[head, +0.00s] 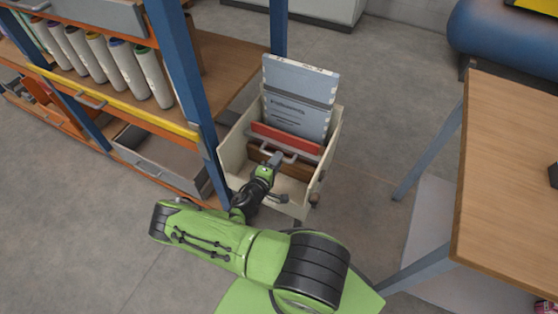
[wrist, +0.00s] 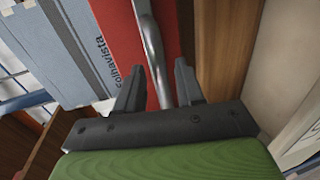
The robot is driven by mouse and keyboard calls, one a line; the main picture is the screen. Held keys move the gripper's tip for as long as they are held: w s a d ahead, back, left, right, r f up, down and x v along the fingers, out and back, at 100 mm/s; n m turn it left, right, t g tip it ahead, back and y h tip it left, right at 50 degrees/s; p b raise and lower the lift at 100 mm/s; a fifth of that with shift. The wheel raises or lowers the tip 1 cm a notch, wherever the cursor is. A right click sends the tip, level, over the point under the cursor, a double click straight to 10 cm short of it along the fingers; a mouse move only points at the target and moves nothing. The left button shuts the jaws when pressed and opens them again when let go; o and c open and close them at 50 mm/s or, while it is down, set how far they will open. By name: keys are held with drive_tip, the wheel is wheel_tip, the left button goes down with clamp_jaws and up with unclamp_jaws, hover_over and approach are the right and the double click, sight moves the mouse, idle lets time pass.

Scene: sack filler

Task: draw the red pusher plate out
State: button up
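The red pusher plate (head: 287,137) stands across the inside of a cream bin (head: 328,150), in front of a blue-grey printed sack (head: 298,97). A grey bar handle (head: 290,157) is on the plate's near side. In the wrist view the red plate (wrist: 120,35) fills the upper middle, with the handle (wrist: 152,50) running down in front of it. My gripper (wrist: 160,85) is open, its fingertips on either side of the handle with gaps showing. In the head view my gripper (head: 276,159) is at the handle, partly hiding it.
A brown wooden board (head: 265,157) is in the bin on the near side of the plate. A blue-posted shelf (head: 190,90) with several bottles stands close on the left. A wooden table (head: 510,170) is on the right, with clear floor between.

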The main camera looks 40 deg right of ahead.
drive_tip(key=shift+x, duration=1.3)
clamp_jaws()
drive_tip(key=shift+a, duration=0.1)
